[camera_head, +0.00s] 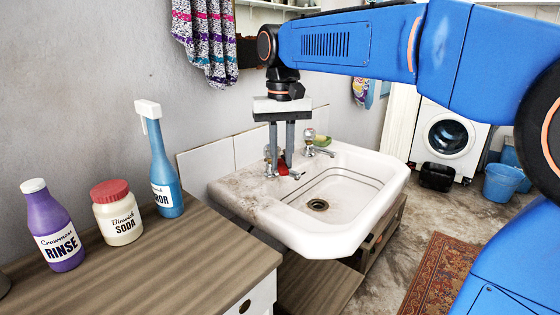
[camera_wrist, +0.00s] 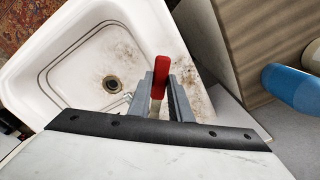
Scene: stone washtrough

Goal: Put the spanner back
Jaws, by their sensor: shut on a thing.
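My gripper (camera_head: 281,166) hangs fingers-down over the back left part of the white sink (camera_head: 335,228). It is shut on a red-ended thing (camera_head: 282,171), which I take to be the spanner. In the wrist view its red end (camera_wrist: 161,67) sticks out between the two grey fingers, and a pale part shows lower between them. The rest of it is hidden by the gripper, so its jaw end cannot be made out. The sink basin with its drain (camera_wrist: 112,84) lies below and to the left in the wrist view.
Two taps (camera_head: 309,141) stand at the sink's back, close to my gripper, with a green-yellow sponge (camera_head: 322,141) nearby. A wooden counter (camera_head: 150,262) at the left holds a purple bottle (camera_head: 55,228), a soda jar (camera_head: 117,214) and a blue bottle (camera_head: 165,180). The basin is empty.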

